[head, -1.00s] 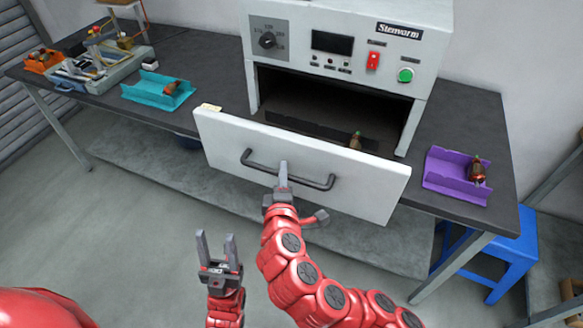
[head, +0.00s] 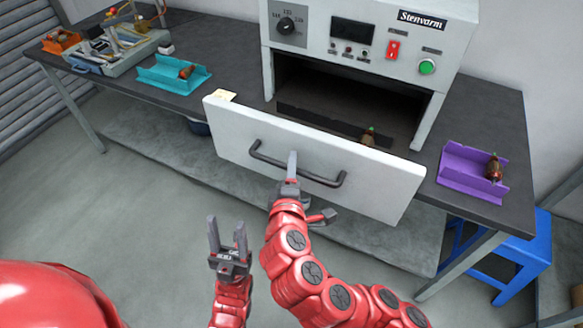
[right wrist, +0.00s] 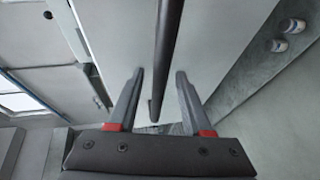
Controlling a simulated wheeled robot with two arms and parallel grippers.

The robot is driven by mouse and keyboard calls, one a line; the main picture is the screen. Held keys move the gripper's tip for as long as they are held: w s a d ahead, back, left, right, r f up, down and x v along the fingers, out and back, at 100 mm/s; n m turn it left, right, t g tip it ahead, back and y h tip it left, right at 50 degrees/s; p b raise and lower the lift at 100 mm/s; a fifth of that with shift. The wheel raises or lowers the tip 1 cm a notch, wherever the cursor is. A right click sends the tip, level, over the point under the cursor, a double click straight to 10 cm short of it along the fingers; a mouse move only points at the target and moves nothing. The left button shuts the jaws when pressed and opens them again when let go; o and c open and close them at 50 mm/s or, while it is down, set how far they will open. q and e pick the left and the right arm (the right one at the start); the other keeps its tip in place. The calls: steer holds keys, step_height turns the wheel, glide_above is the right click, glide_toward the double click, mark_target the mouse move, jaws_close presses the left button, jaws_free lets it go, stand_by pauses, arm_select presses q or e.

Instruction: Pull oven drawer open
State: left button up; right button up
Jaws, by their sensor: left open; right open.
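The white oven (head: 350,62) stands on the dark bench. Its drawer (head: 235,150) stands out from the open, dark oven chamber, with its front panel tilted in the head view. A dark bar handle (head: 325,180) crosses the panel. My right gripper (head: 291,165) is open at the middle of the handle. In the right wrist view, the handle bar (right wrist: 168,50) runs between the spread fingers of my right gripper (right wrist: 159,75), with gaps on both sides. My left gripper (head: 226,225) is open and empty, below and left of the drawer. A small brown-and-green part (head: 369,137) shows behind the drawer front.
A purple tray (head: 455,180) with a part (head: 494,168) lies right of the oven. A teal tray (head: 160,80) with another part and a grey fixture (head: 115,50) stand left. A blue stool (head: 530,250) stands below the bench's right end. The floor in front is clear.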

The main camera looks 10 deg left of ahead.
steer(key=p+v, duration=1.1)
steer(key=v, duration=0.6)
steer(key=shift+s, duration=0.2)
